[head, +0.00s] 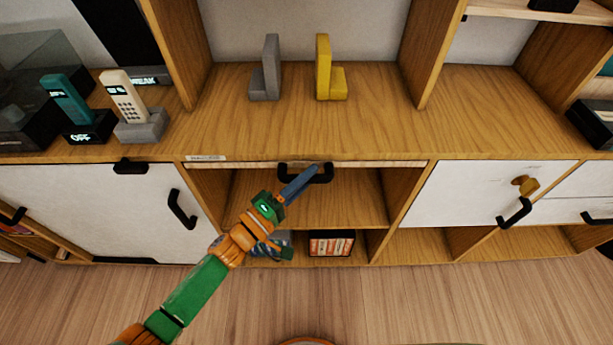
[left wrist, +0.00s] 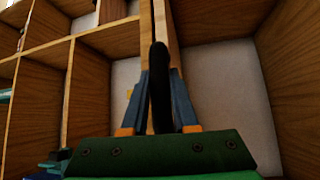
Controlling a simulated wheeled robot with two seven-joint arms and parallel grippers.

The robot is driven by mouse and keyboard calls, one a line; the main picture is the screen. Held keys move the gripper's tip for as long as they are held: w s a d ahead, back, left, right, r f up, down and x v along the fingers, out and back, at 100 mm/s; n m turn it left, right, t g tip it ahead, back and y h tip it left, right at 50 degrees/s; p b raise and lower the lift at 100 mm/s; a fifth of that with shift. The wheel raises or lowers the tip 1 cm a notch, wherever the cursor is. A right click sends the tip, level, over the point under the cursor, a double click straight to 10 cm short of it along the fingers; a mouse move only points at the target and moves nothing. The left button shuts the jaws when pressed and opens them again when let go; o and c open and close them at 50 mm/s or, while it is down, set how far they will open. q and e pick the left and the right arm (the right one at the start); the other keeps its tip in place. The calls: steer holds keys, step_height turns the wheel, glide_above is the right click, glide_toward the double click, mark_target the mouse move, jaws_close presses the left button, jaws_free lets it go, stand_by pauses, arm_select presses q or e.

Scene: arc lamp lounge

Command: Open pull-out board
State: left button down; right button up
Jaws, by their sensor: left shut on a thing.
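The pull-out board (head: 385,163) shows as a thin light wooden edge under the cabinet top in the head view, with a black handle (head: 322,176) at its front. It looks level with the cabinet front; I cannot tell whether it sticks out. My left gripper (head: 314,171) is shut on the handle, coming from the front and below. In the left wrist view the black handle (left wrist: 159,85) stands between the two blue fingers, with the board's edge (left wrist: 146,40) behind it. The fingertips partly hide the handle in the head view. My right gripper is not in view.
Open shelves lie below the board, with a dark box of small items (head: 331,244) in the lower one. White doors (head: 95,210) with black handles flank it. Grey (head: 266,70) and yellow (head: 328,72) bookends and two phones stand on top. The floor in front is clear.

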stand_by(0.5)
arm_select(q)
steer(key=shift+s+r+p, duration=0.1)
steer(key=shift+s+p, duration=0.35)
steer(key=shift+p, duration=0.05)
steer(key=s+p, duration=0.5)
steer(key=s, duration=1.3)
steer(key=shift+s+p, duration=0.2)
steer(key=shift+p, duration=0.2)
steer(key=c, duration=0.7)
jaws_free()
